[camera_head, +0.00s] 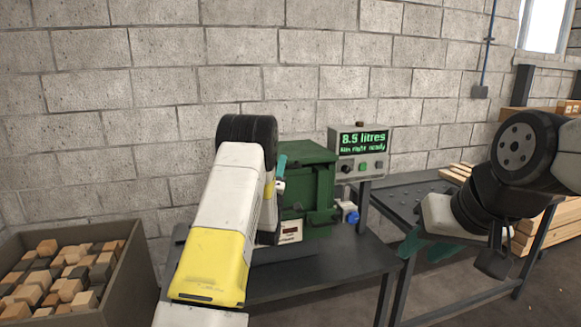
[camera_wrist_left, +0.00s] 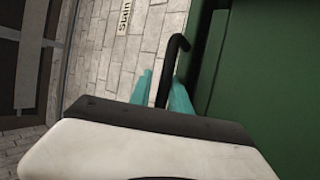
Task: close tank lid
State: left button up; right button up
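The green tank (camera_head: 318,200) stands on a dark bench. Its green top (camera_head: 300,152) looks level in the head view, but I cannot tell whether the lid is fully down. In the left wrist view, green panels (camera_wrist_left: 255,70) fill the right side, and a black hooked handle (camera_wrist_left: 170,72) rises between the teal fingers of my left gripper (camera_wrist_left: 163,92). A gap shows between the handle and the left finger. In the head view my left gripper (camera_head: 281,168) is beside the tank's upper left edge, mostly hidden by my arm.
A display box (camera_head: 360,150) reading 8.5 litres stands behind the tank. A blue-knobbed valve (camera_head: 351,215) is at the tank's right. A bin of wooden blocks (camera_head: 120,260) is at the left. The dark bench (camera_head: 320,275) is clear in front. Stacked timber (camera_head: 535,235) lies far right.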

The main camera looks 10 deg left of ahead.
pick_arm(q)
jog(key=shift+o, duration=0.7)
jog(key=shift+a, duration=0.1)
jog(key=shift+s+f, duration=0.3)
jog(key=v, duration=0.7)
jog(key=shift+s, duration=0.15)
